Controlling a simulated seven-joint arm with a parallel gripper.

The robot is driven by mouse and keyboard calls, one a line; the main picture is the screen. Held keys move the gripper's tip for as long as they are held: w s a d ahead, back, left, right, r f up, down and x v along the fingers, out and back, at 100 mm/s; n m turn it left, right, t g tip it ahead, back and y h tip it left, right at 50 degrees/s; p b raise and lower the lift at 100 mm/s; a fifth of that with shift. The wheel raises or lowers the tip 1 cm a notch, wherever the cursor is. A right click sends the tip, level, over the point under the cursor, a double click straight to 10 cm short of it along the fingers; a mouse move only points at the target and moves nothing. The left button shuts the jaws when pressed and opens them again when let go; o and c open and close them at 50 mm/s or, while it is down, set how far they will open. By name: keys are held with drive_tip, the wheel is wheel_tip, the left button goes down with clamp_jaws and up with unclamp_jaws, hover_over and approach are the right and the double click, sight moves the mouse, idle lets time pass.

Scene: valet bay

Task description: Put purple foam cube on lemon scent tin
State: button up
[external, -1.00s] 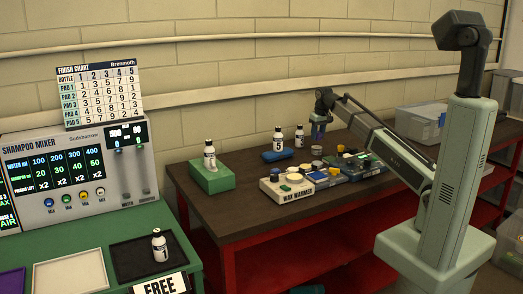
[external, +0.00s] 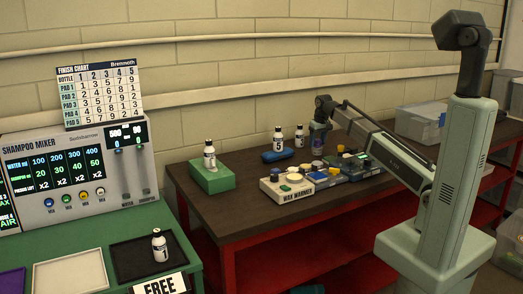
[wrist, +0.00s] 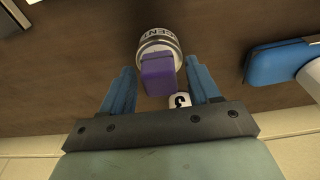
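The cube seems to rest on the tin, though the contact itself is hidden. My gripper (wrist: 161,72) has its two blue fingers spread, one on each side of the cube, with a small gap visible on both sides. In the external view my gripper (external: 320,121) is above the back of the brown bench, and a small purple patch shows below it.
A white bottle marked 3 (wrist: 180,101) stands close by the fingers in the wrist view. A blue object (wrist: 275,64) lies to the right. In the external view, bottle 5 (external: 278,139), the wax warmer (external: 287,188) and several small items crowd the bench. Its left front is clear.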

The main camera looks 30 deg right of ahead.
sight(319, 148)
drive_tip(key=shift+r, duration=0.15)
drive_tip(key=r, duration=0.4)
drive_tip(key=s+r, duration=0.1)
drive_tip(key=r, duration=0.7)
drive_tip(key=shift+s, duration=0.4)
